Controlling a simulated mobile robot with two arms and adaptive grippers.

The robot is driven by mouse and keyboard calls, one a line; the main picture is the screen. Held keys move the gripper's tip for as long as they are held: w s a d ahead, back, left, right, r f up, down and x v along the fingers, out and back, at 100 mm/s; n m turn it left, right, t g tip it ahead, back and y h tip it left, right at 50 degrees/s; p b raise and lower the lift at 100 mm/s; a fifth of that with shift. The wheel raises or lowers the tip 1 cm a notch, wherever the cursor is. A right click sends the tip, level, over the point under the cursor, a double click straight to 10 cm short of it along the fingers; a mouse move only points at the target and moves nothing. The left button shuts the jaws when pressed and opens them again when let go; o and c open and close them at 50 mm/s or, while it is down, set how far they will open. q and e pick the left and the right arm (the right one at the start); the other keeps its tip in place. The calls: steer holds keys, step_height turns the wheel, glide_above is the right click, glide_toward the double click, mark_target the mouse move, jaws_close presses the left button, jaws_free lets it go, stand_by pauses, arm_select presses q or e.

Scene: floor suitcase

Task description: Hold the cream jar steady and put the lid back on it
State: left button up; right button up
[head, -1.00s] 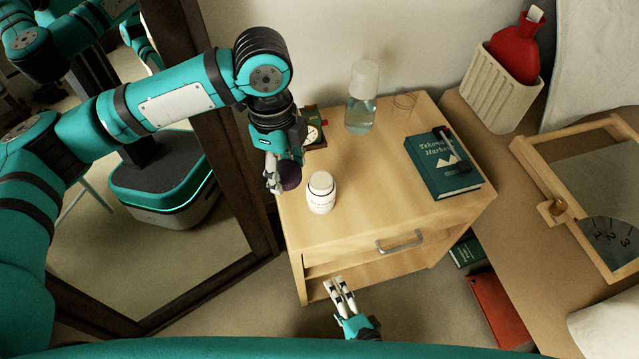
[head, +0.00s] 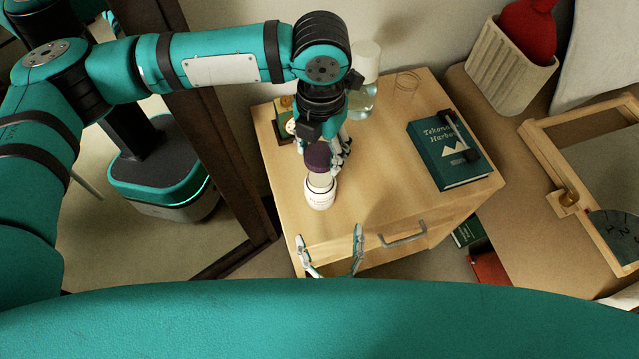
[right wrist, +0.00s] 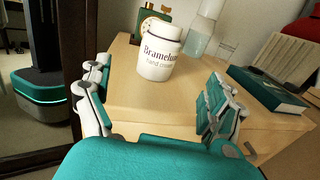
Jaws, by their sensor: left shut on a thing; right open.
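The white cream jar (head: 319,195) stands upright near the front left of the nightstand. My left gripper (head: 330,157) is shut on the dark purple lid (head: 317,156), which appears just above and behind the jar in the head view. The height gap between lid and jar is hard to judge. My right gripper (head: 331,248) is open and empty at the nightstand's front edge, its fingers apart, with the jar ahead between them in the wrist view.
On the nightstand (head: 390,195), a small clock (head: 284,118) stands behind left, and a clear bottle (head: 363,98) with a white cap is partly behind my left arm. A green book (head: 443,158) lies right. A dark mirror frame (head: 225,150) stands to the left.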

mark_target(321, 177)
steer(key=w, duration=0.4)
steer(key=w+a, duration=0.1)
steer(key=w, duration=0.3)
steer(key=w+a, duration=0.1)
steer(key=w, duration=0.3)
steer(key=shift+c, duration=0.2)
steer(key=c, duration=1.8)
arm_select(q)
steer(key=shift+f, duration=2.5)
steer(key=shift+f, duration=0.9)
steer(key=shift+f, duration=0.5)
